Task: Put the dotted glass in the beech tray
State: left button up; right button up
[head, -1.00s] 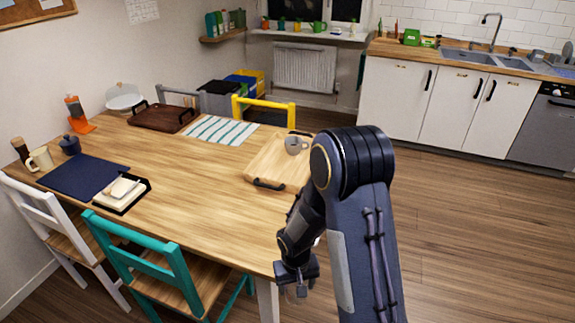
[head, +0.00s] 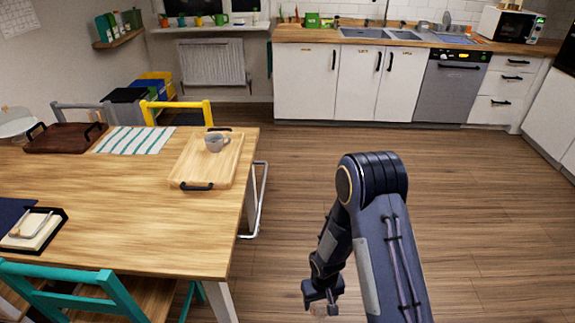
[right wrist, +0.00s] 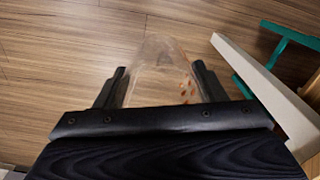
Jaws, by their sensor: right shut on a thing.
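The dotted glass (right wrist: 163,72) is clear with small orange dots and sits between the two dark fingers of my right gripper (right wrist: 160,88) in the right wrist view. In the head view my right gripper (head: 321,296) hangs low, over the floor to the right of the table, and only a bit of the glass (head: 325,311) shows under it. The beech tray (head: 196,171) is pale wood with dark handles and lies at the table's right end. A grey cup (head: 216,142) stands on it. My left gripper is not in view.
The wooden table (head: 130,210) has a dark tray (head: 65,137), a striped cloth (head: 133,140) and a black-edged holder (head: 36,230). A teal chair (head: 75,285) and a yellow chair (head: 180,108) stand at it. The beech tray's near part is bare. Open floor lies right of the table.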

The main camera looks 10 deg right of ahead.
aim_at(205, 171)
jog(key=i+l+z, duration=0.55)
jog(key=i+z, duration=0.15)
jog(key=z, duration=0.15)
jog(key=i+l+z, duration=0.1)
jog(key=i+z, duration=0.35)
jog(key=i+u, duration=0.15)
jog(key=i, duration=0.3)
jog(key=i+l+u, duration=0.1)
jog(key=i, duration=0.35)
jog(key=i+l+u, duration=0.15)
jog(key=i, duration=0.35)
jog(key=i+l+u, duration=0.15)
jog(key=i, duration=0.3)
jog(key=u, duration=2.5)
